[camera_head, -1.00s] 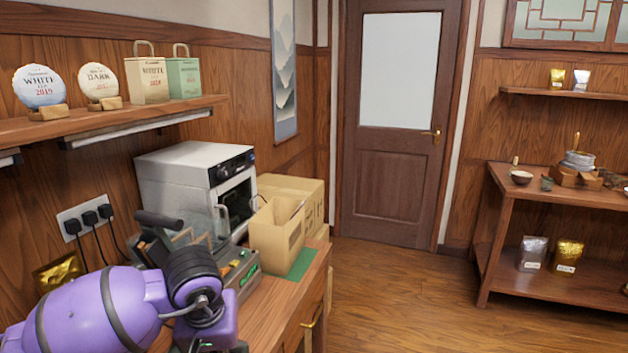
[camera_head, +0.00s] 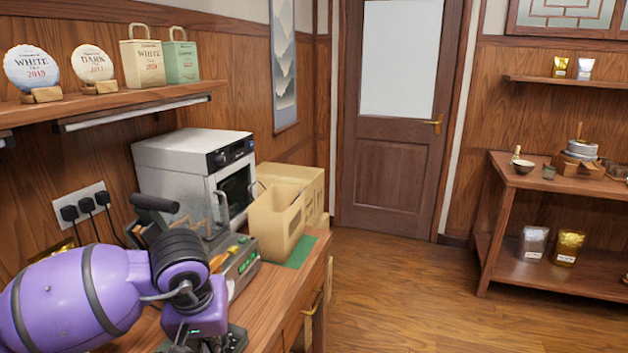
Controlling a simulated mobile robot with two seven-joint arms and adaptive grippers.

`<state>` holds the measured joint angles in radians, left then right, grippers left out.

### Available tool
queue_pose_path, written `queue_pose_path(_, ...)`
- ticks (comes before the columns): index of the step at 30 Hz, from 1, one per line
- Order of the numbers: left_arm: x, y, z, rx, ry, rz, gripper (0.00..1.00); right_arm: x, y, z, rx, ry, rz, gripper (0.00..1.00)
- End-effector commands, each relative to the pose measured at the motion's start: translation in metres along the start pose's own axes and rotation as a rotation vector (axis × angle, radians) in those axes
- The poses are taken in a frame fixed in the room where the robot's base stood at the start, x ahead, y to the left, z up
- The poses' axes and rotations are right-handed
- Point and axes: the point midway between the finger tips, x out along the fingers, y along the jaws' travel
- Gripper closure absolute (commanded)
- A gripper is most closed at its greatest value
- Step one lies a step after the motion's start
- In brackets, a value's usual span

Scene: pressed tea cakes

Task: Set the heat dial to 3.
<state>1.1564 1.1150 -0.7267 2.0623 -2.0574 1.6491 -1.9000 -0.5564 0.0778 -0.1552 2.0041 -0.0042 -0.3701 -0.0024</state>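A grey bench device with a green lit display (camera_head: 243,264) and a raised black handle (camera_head: 155,203) stands on the wooden counter, partly hidden behind my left arm. An orange part shows on its top. No dial marked for heat can be read on it. A steel oven (camera_head: 180,157) stands behind it, with a black control panel (camera_head: 230,153) and a round knob too small to read. My purple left arm comes in from the lower left. Its gripper (camera_head: 205,340) is at the bottom edge, in front of the device, its fingertips cut off. My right gripper is not in view.
Cardboard boxes (camera_head: 290,185) and an open carton (camera_head: 276,222) stand right of the oven, by a green mat (camera_head: 301,252). Plugs with cables (camera_head: 86,206) are on the wall at left. A shelf (camera_head: 105,103) hangs above. The floor at right is clear.

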Motion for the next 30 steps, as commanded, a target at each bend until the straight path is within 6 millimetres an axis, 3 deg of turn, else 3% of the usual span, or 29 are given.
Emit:
queue_pose_path(17, -0.003, -0.004, 0.006, -0.002, 0.004, -0.001, 1.0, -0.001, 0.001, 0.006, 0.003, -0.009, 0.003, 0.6)
queue_pose_path(30, -0.051, -0.003, -0.007, -0.002, 0.009, 0.001, 1.0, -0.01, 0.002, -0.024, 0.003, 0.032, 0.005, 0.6)
